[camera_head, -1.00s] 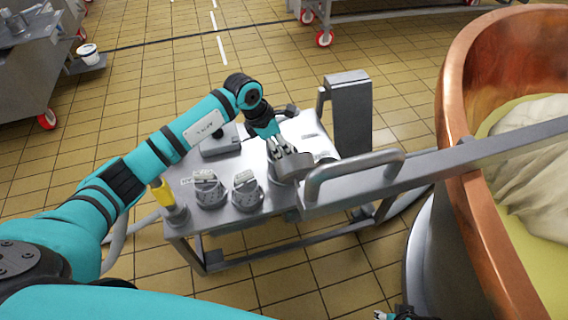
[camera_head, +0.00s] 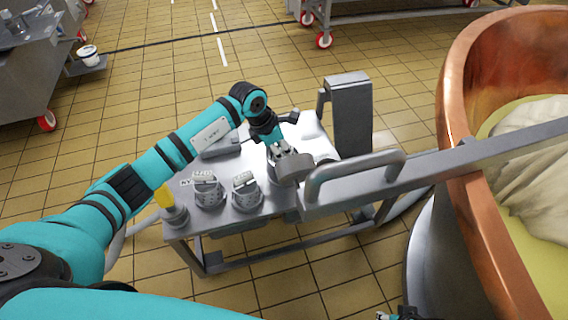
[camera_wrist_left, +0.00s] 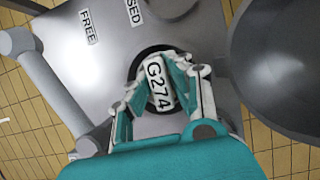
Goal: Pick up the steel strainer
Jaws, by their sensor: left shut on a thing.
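A bit of my right gripper (camera_head: 400,314) shows at the bottom edge.
The steel table (camera_head: 225,222) carries two tagged canisters (camera_head: 208,192) (camera_head: 247,193), a yellow-topped item (camera_head: 165,197) and a grey box (camera_head: 220,147). A grey post (camera_head: 350,115) stands behind. A steel bar handle (camera_head: 350,178) is close at right, before the copper vat (camera_head: 455,120).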

